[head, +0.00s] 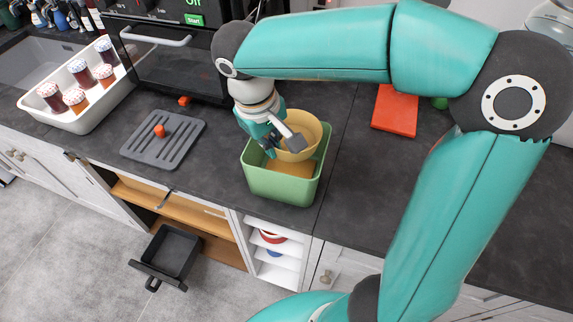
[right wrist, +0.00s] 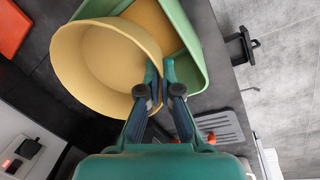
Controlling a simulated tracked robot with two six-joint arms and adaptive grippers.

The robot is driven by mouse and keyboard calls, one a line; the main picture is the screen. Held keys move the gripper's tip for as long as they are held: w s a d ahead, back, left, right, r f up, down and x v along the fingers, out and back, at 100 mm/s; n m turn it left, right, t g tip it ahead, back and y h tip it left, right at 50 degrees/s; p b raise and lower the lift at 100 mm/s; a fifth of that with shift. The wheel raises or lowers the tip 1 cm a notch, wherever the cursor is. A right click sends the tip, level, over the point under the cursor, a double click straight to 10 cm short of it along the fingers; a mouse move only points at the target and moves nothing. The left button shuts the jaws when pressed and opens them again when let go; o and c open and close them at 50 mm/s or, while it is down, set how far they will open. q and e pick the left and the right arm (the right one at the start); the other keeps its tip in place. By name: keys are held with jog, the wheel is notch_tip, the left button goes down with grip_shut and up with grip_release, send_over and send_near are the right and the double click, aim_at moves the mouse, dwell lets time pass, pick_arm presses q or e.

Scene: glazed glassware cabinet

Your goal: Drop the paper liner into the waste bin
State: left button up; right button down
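The paper liner (head: 312,132) looks like a yellow round cup with a wide open mouth. In the head view it is over the green open bin (head: 285,188), its lower part within the bin's outline. My right gripper (head: 277,146) is at the liner's left side. In the right wrist view its fingers (right wrist: 161,78) are closed on the edge of the liner (right wrist: 90,62), and the green bin (right wrist: 192,38) shows behind it. The bin's floor looks tan. Whether the liner touches the bin is unclear. My left gripper is out of view.
A white tray of jars (head: 78,122) stands at the back left by a black oven (head: 165,65). A grey grooved board (head: 160,148) lies left of the bin, a red board (head: 395,110) to the right. A black pan-like box (head: 172,252) is below the counter's front.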

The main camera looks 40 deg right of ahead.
jog(key=shift+s+f+b, duration=0.1)
jog(key=shift+f+b, duration=0.2)
jog(key=shift+f, duration=0.4)
jog(key=c, duration=1.2)
grip_release()
jog(key=shift+c, duration=0.2)
jog(key=shift+r, duration=0.1)
notch_tip(320, 180, up, 12)
jog(key=a, duration=0.2)
jog(key=shift+f, duration=0.25)
